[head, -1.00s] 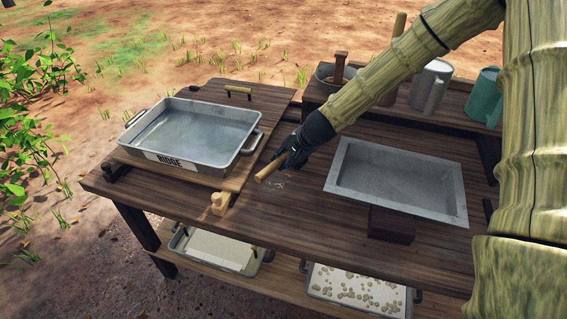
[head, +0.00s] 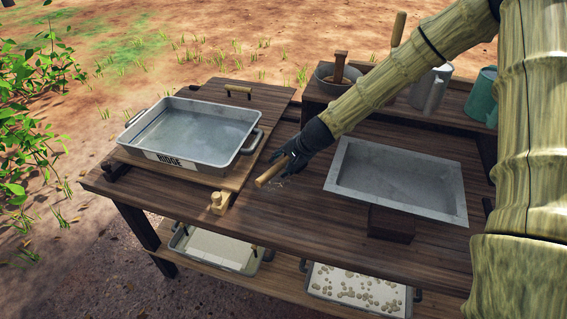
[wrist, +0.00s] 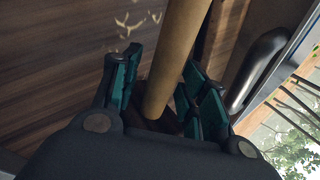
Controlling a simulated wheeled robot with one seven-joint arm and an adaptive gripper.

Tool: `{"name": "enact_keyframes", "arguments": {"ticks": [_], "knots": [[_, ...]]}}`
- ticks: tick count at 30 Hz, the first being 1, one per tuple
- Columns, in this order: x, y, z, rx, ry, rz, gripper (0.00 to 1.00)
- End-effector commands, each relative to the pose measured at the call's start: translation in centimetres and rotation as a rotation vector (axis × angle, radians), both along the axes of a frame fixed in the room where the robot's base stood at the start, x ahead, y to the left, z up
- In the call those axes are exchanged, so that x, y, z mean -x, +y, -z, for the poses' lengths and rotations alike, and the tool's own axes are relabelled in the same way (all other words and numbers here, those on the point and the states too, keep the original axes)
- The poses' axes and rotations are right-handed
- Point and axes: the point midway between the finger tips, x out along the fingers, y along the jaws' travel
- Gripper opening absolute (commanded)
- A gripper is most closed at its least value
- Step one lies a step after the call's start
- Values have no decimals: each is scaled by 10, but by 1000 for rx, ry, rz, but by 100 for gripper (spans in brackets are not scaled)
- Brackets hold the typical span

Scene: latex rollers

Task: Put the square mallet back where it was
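My gripper (head: 281,163) is low over the middle of the table, between the metal tray and the sunken basin. In the wrist view this round handle (wrist: 172,70) runs between the teal fingers (wrist: 160,85). Its lower end meets something dark near the palm. I cannot tell the shape of any mallet head on it; the hand hides that end. Pale marks (wrist: 130,25) show on the wood below.
Grey (head: 430,90) and green (head: 484,97) cans stand behind.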

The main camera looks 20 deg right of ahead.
Motion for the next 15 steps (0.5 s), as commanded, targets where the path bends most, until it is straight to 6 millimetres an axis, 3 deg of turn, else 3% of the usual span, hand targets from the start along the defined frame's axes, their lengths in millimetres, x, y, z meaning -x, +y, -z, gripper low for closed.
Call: {"name": "enact_keyframes", "arguments": {"ticks": [8, 15], "knots": [[1, 0, -4, 0, 0, 0, 43], [9, -7, -21, 1, -2, 0, 43]]}}
